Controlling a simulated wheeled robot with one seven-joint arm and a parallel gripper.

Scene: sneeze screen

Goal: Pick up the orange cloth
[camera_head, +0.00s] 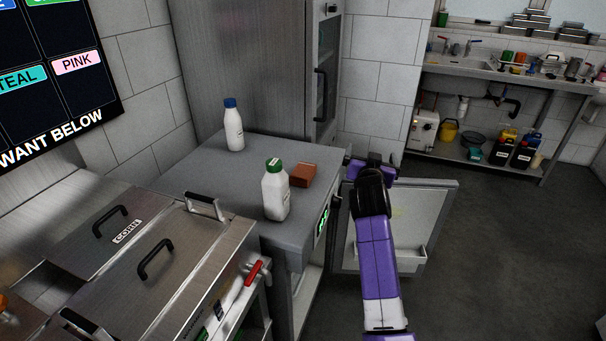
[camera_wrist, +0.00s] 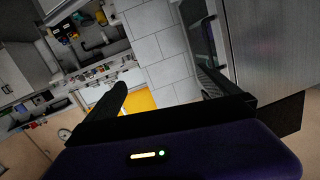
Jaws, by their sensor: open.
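The orange cloth (camera_head: 303,174) looks like a small folded brownish-orange block. It lies flat on the grey counter top (camera_head: 190,180), near its right edge in the head view. It is just behind and to the right of a green-capped white bottle (camera_head: 275,192). My gripper (camera_head: 374,158) is to the right of the cloth, apart from it, beyond the counter edge. In the wrist view its two black fingers (camera_wrist: 165,86) are spread with nothing held between them. I cannot make out the cloth for certain in the wrist view.
A blue-capped white bottle (camera_head: 234,128) stands at the back of the counter. An open door (camera_head: 412,215) hangs below the counter's right side, behind my arm. A steel cabinet (camera_head: 245,70) closes off the back. Lidded steel bins (camera_head: 135,240) are at front left.

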